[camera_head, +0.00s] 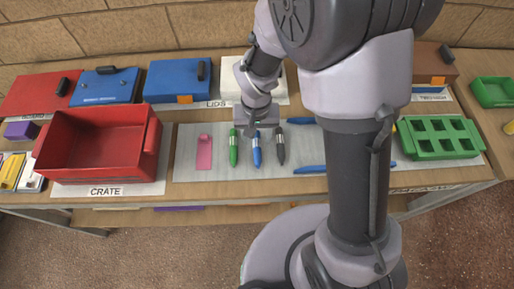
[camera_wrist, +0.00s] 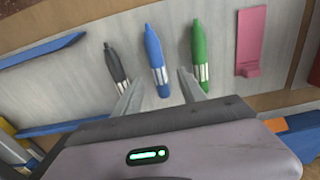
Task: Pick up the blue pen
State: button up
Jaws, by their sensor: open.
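The blue pen (camera_head: 256,152) lies on the light mat (camera_head: 218,172) on the bench, between a green pen (camera_head: 233,148) on its left and a dark grey pen (camera_head: 280,146) on its right. In the wrist view the blue pen (camera_wrist: 155,60) is between the green pen (camera_wrist: 199,52) and the dark pen (camera_wrist: 116,66). My gripper (camera_wrist: 156,90) is open, with a finger on each side of the blue pen's lower end. Its fingers also show in the head view (camera_head: 257,130), close over the pen's far end. I cannot tell whether they touch it.
A pink piece (camera_head: 204,152) lies left of the green pen. Blue strips (camera_head: 310,169) lie to the right, partly behind my arm. A red crate (camera_head: 95,145) stands left and a green holder with square openings (camera_head: 440,138) right. Lidded boxes (camera_head: 180,80) line the back.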

aim_at(257, 143)
notch_tip(257, 143, down, 4)
jog(key=shift+s+r+b, duration=0.1)
jog(key=shift+r+b, duration=0.1)
jog(key=shift+b, duration=0.4)
jog(key=shift+r, duration=0.2)
grip_shut()
